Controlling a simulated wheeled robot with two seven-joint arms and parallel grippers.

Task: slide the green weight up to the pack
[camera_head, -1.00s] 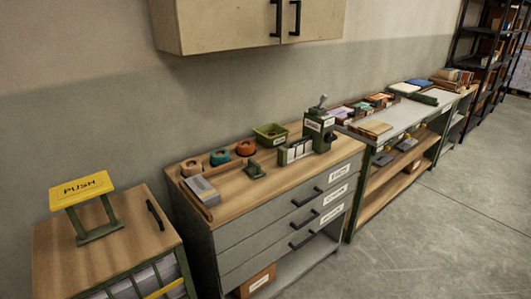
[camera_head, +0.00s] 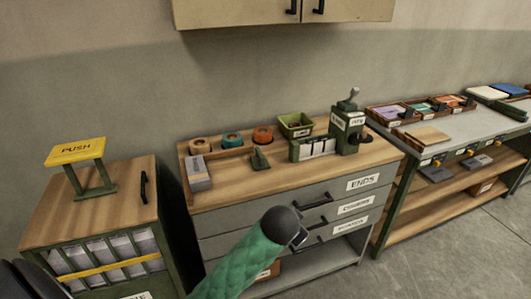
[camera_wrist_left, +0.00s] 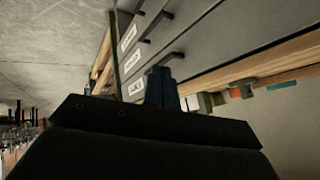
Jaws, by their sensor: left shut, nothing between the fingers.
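The green weight (camera_head: 260,160) is a small dark green block with an upright knob, standing on the wooden bench top (camera_head: 229,184). A grey, pale-topped stack (camera_head: 197,173) lies to its left, and a row of upright pale pieces (camera_head: 314,148) stands to its right; I cannot tell which is the pack. The weight is apart from both. My left arm reaches in from the bottom in front of the drawers. In the left wrist view my left gripper (camera_wrist_left: 163,88) is shut and empty, away from the weight (camera_wrist_left: 245,87). My right gripper is out of view.
Tape rolls (camera_head: 232,139) sit behind the weight, with a green bin (camera_head: 295,125) and a green lever device (camera_head: 347,128) to the right. A yellow PUSH plate (camera_head: 75,152) stands on the left cabinet. Drawer handles (camera_head: 313,201) stick out.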

